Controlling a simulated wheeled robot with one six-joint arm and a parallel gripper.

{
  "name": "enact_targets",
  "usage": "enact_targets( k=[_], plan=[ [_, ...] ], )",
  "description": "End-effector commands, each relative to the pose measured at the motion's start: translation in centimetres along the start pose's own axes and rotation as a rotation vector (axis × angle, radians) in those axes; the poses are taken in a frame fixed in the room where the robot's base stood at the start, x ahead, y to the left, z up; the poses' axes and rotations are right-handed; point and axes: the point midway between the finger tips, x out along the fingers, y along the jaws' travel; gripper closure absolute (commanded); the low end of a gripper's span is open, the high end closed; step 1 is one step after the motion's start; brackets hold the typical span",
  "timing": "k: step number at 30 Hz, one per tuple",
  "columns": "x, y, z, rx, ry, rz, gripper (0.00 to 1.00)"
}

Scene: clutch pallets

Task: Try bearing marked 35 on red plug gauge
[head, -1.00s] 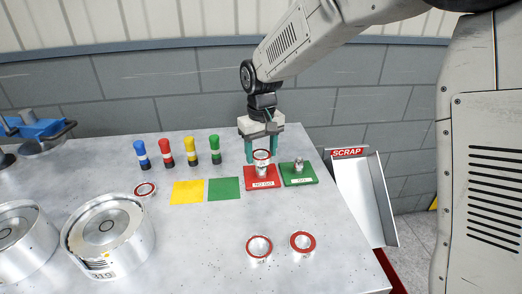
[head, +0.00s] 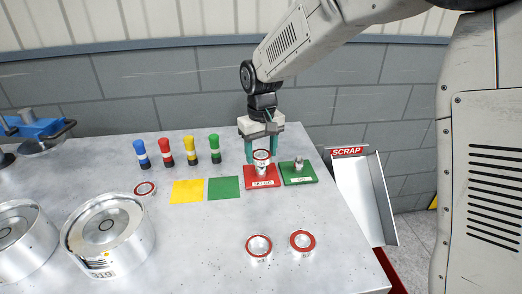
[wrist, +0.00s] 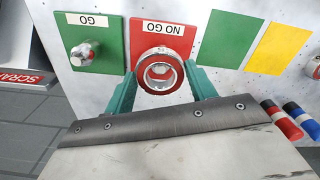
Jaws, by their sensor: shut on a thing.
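My gripper (head: 262,160) is shut on a red-rimmed bearing (head: 261,154), with one green finger on each side. It holds the bearing level over the silver plug of the red NO GO plug gauge (head: 249,183). In the wrist view the bearing (wrist: 160,88) sits between the fingertips, in front of the red plate (wrist: 138,48). The plug's end seems to show in the bearing's hole; I cannot tell whether the bearing is around it or just above it. The held bearing's number is not readable.
The green GO gauge (head: 308,177) stands close on the right, the SCRAP chute (head: 365,195) beyond. Loose bearings lie at the front (head: 259,246), (head: 302,241) and left (head: 145,189). Yellow (head: 187,192) and green (head: 223,188) squares lie left. Coloured markers stand behind.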

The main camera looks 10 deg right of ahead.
Motion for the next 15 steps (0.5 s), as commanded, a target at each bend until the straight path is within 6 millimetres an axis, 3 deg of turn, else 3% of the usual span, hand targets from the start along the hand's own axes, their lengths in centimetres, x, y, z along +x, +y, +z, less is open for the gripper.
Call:
enact_targets(
  k=[15],
  plan=[
    [0.57,0.00,0.00,0.000,0.000,0.000,0.74]
  ],
)
